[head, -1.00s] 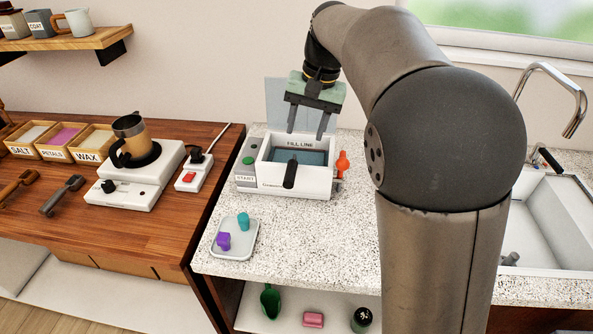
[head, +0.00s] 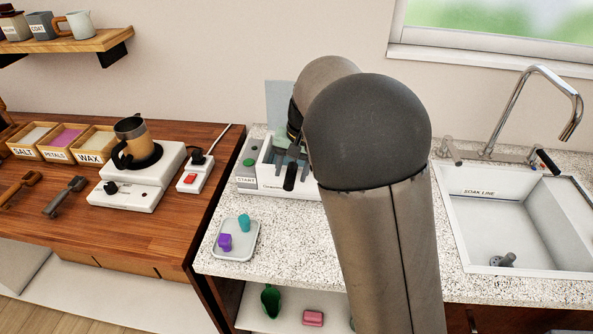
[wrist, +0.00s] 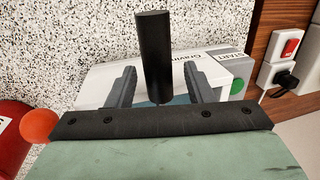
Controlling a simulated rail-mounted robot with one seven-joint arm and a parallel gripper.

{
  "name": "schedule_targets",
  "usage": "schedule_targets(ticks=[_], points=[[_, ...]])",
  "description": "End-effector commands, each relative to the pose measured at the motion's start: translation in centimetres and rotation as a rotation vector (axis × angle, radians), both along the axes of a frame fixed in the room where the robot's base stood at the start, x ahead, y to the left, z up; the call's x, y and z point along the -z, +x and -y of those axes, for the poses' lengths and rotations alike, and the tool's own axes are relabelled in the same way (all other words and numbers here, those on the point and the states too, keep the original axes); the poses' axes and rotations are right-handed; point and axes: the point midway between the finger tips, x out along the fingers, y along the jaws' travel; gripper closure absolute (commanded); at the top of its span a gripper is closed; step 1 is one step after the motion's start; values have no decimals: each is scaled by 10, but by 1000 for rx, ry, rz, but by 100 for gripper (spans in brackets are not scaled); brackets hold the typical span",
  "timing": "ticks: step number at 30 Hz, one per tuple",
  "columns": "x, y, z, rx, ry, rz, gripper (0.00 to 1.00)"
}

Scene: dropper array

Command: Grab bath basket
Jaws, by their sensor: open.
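The bath is a white box (head: 264,184) with a grey START panel, on the speckled counter. The bath basket's black handle (head: 289,177) sticks up at its front; in the wrist view the handle (wrist: 153,55) appears as a dark cylinder between my fingers. Part of the blue interior shows beneath it. My gripper (wrist: 159,78) is open over the bath, a finger on each side of the handle in the picture. Contact with the handle cannot be told. In the head view my arm hides much of the gripper and the bath's right side.
A grey tray (head: 232,252) with purple and teal pieces lies in front of the bath. A power strip (head: 195,174) and hot plate (head: 138,178) with a mug stand left. A red-orange object (wrist: 38,125) is beside the bath. The sink (head: 505,235) is at right.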

Motion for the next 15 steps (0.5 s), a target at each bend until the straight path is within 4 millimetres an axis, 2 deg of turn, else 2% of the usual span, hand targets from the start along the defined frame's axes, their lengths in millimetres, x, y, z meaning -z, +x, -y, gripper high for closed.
schedule_targets(ticks=[5, 10, 11, 15], points=[[0, 0, 0, 0, 0, 0, 53], [0, 0, 0, -1, 0, 0, 97], [0, 0, 0, -1, 0, 0, 100], [0, 0, 0, -1, 0, 1, 100]])
